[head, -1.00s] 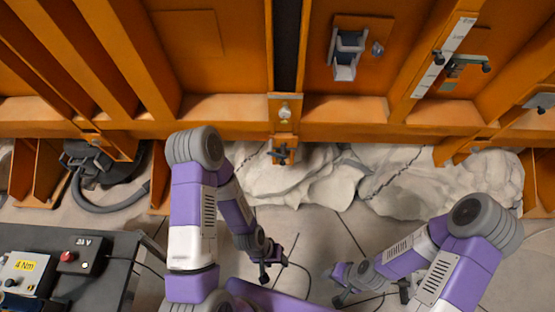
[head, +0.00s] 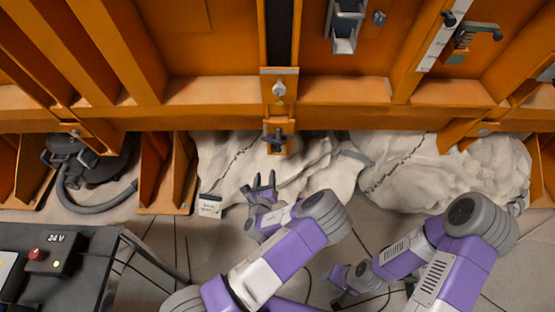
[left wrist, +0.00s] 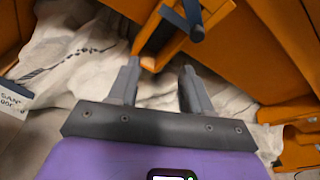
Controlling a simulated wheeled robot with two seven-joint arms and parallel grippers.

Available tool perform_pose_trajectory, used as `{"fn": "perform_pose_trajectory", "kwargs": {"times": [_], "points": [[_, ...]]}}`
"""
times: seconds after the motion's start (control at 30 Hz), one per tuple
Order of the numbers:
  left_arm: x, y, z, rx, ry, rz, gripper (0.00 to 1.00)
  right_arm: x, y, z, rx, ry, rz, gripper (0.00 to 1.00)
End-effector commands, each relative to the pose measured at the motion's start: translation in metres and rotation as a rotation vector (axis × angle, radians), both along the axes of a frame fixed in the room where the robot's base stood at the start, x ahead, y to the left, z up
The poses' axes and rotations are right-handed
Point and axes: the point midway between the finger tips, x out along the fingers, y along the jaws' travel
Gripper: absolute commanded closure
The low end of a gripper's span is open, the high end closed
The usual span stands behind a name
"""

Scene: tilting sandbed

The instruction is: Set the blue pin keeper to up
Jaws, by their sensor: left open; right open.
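A dark blue-grey lever-like part (head: 274,137) sits on a small orange bracket under the middle of the orange beam. I take it for the pin keeper; its exact setting is hard to read. It also shows in the left wrist view (left wrist: 184,20), at the top, beyond my fingers. My left gripper (head: 264,181) is open and empty, below the bracket and apart from it in the head view. Its two fingers (left wrist: 160,68) point toward the bracket in the left wrist view. My right gripper (head: 340,288) is open and low in the head view, away from the bracket.
Pale rock-like sacking (head: 430,180) lies behind and under the beam (head: 350,118). A small white card (head: 209,205) stands left of my left gripper. A dark bench (head: 60,255) with a 24 V box (head: 50,255) is at lower left. A coiled hose (head: 95,205) lies further left.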

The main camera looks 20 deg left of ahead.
Motion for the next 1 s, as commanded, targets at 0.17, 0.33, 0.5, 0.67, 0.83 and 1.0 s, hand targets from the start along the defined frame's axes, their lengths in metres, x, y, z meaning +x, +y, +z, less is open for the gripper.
{"fn": "perform_pose_trajectory", "kwargs": {"times": [0.17, 0.33, 0.5, 0.67, 0.83, 1.0], "points": [[0.019, -0.025, 0.027, 0.23, -0.106, -0.113, 0.51, 0.0, 0.0, -0.009, 0.0, 0.0, 0.0, 0.57], [0.034, -0.025, 0.032, 0.259, -0.123, -0.12, 0.51, 0.0, 0.0, -0.013, 0.0, 0.0, 0.0, 0.57], [0.061, -0.022, 0.03, 0.256, -0.121, -0.119, 0.51, 0.0, 0.0, -0.02, 0.0, 0.0, 0.0, 0.57], [0.083, -0.02, 0.03, 0.256, -0.119, -0.119, 0.51, 0.0, 0.0, -0.026, 0.0, 0.0, 0.0, 0.57], [0.094, -0.019, 0.031, 0.256, -0.118, -0.119, 0.51, 0.0, 0.0, -0.028, 0.0, 0.0, 0.0, 0.57], [0.095, -0.019, 0.032, 0.256, -0.115, -0.119, 0.51, 0.0, 0.0, -0.028, 0.0, 0.0, 0.0, 0.57]]}}
